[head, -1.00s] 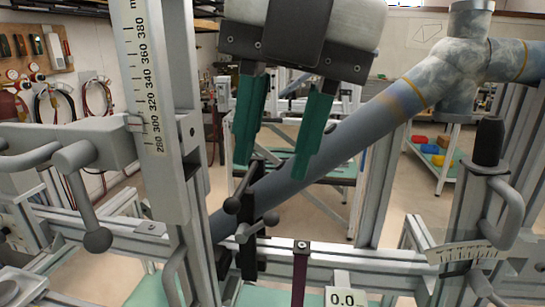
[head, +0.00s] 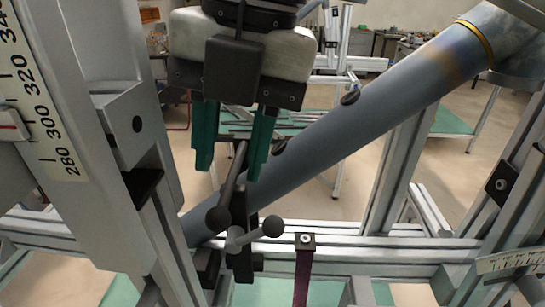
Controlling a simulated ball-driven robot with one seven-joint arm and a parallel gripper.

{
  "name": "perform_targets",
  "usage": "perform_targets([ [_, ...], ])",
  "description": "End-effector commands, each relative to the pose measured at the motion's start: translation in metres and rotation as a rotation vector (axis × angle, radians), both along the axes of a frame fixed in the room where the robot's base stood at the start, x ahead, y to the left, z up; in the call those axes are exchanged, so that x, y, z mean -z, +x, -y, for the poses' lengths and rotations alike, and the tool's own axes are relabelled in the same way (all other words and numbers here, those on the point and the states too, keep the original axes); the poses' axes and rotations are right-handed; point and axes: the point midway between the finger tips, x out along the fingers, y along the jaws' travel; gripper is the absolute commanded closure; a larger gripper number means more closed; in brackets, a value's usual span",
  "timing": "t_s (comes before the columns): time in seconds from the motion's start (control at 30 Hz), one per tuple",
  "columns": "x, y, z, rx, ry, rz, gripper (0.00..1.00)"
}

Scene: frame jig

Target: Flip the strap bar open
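A dark clamp (head: 240,258) stands on the lower rail, against the near side of the slanted grey tube (head: 335,145). A dark lever bar (head: 231,180) with a ball knob rises from it, and a shorter grey lever (head: 252,233) ends in another ball knob. I cannot tell for sure which of these is the strap bar. My gripper (head: 229,172) is open, its two green fingers pointing down, one on each side of the lever bar's upper part in the picture. No contact shows, and depth is unclear.
A maroon strap (head: 303,275) hangs from a black block on the rail, right of the clamp. An upright with a millimetre scale (head: 45,110) stands close on the left. The slanted tube crosses to the upper right. An aluminium post (head: 398,165) stands behind it.

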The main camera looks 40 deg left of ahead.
Motion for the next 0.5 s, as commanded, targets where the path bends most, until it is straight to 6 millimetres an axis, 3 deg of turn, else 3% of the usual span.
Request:
perform_targets([
  [0.2,0.027,-0.003,-0.005,-0.001,-0.001,-0.002,0.62],
  [0.5,0.035,-0.004,-0.006,0.000,0.000,0.000,0.62],
])
